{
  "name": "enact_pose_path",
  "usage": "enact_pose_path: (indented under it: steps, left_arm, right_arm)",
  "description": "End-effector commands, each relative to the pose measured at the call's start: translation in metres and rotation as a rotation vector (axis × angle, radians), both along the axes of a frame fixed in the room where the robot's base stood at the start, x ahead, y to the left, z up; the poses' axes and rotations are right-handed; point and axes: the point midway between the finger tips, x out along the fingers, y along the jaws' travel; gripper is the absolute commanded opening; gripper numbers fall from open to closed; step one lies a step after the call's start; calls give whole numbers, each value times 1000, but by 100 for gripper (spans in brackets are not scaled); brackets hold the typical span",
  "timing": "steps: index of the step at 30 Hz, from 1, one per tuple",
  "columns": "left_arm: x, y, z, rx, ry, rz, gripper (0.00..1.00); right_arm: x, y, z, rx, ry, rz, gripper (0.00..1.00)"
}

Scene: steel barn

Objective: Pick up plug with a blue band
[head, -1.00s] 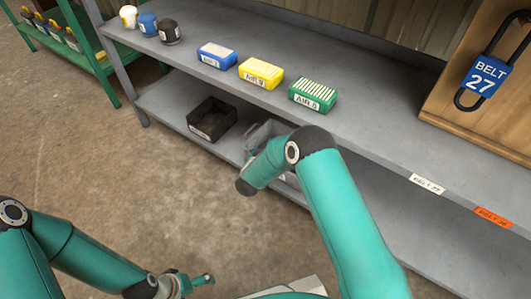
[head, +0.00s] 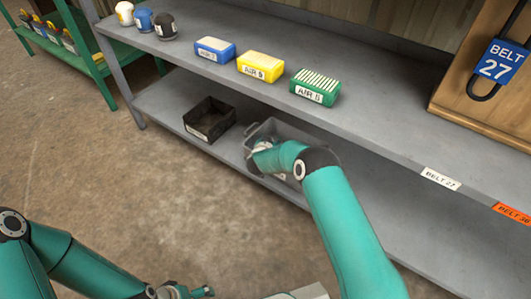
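I cannot make out a plug with a blue band in the head view. My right arm reaches over the grey bin (head: 322,147) on the lower shelf. Its wrist is at the bin's left part, and my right gripper is hidden there behind the wrist and bin, so its fingers and anything in them cannot be seen. Something small and pale blue shows beside the wrist, too small to tell. My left gripper (head: 200,291) is low at the bottom edge, partly cut off, over the floor and away from the shelf.
A dark open bin (head: 210,119) stands left of the grey bin. The upper shelf (head: 380,120) overhangs, bearing blue (head: 215,49), yellow (head: 261,67) and green (head: 315,86) boxes. White, blue and black containers (head: 165,26) stand at its left. A blue BELT 27 padlock (head: 497,62) hangs right.

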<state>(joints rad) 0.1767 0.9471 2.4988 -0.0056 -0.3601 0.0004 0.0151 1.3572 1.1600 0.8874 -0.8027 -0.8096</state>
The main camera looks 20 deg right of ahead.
Motion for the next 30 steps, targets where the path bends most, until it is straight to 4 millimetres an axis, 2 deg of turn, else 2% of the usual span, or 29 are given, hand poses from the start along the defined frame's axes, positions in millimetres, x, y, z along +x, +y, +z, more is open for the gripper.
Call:
enact_pose_path:
  steps: [6,16,25,30]
  left_arm:
    - [0,0,0,0,-1,0,97]
    - [0,0,0,0,-1,0,97]
    - [0,0,1,0,0,0,97]
    - [0,0,11,0,0,0,97]
  right_arm:
    - [-2,-1,-5,1,10,0,54]
    - [-3,0,-7,1,15,0,0]
    - [-4,0,-7,1,17,1,0]
    - [-3,0,11,1,14,1,0]
